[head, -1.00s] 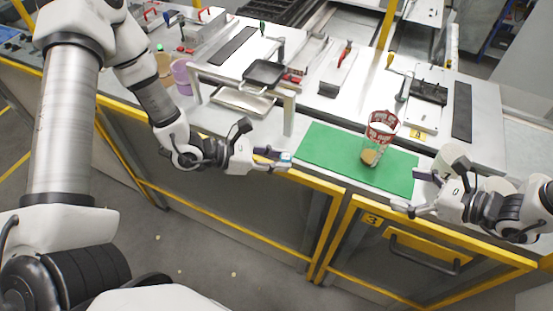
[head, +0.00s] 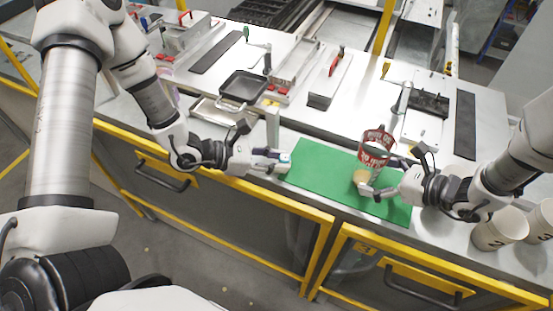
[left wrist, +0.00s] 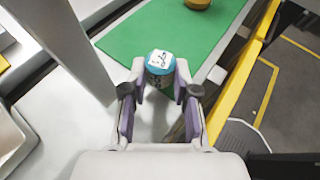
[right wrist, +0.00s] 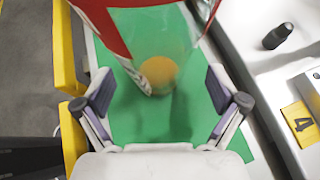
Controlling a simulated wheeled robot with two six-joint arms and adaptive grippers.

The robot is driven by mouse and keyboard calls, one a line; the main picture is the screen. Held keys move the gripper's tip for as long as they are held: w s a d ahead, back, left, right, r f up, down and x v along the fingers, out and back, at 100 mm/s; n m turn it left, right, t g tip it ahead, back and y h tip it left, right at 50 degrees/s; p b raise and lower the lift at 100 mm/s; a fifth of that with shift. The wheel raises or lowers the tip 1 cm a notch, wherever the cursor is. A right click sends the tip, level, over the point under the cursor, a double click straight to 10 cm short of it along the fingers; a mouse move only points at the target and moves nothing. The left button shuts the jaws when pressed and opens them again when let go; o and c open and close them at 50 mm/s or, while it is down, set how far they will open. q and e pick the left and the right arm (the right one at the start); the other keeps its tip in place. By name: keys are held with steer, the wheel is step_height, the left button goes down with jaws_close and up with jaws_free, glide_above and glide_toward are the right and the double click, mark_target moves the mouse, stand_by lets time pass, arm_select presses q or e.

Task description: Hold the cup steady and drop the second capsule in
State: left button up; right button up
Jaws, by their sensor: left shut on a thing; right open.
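The clear cup (head: 371,160) with a red and white band stands on the green mat (head: 318,172). Something yellowish lies at its bottom, and the cup also shows in the right wrist view (right wrist: 165,45). My right gripper (head: 375,178) is open, with its fingers on either side of the cup's lower part; the right wrist view shows gaps between fingers and cup. My left gripper (head: 282,162) is shut on a blue capsule (left wrist: 159,64) with a white label, held near the mat's left edge, apart from the cup.
Two white numbered cups (head: 500,230) stand at the right end of the bench. A black tray (head: 243,88) and metal fixtures lie behind the mat. A yellow-framed bench edge (head: 240,185) runs in front. Most of the mat is clear.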

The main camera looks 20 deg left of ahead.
arm_select(q)
steer(key=shift+f, duration=0.4)
arm_select(e)
steer(key=shift+w+a+f, duration=0.15)
steer(key=shift+a+f, duration=0.25)
steer(key=shift+a, duration=0.05)
arm_select(q)
steer(key=shift+s, duration=0.15)
arm_select(e)
steer(key=shift+a, duration=0.3)
arm_select(q)
steer(key=shift+s+r, duration=0.1)
arm_select(e)
steer(key=shift+r, duration=0.1)
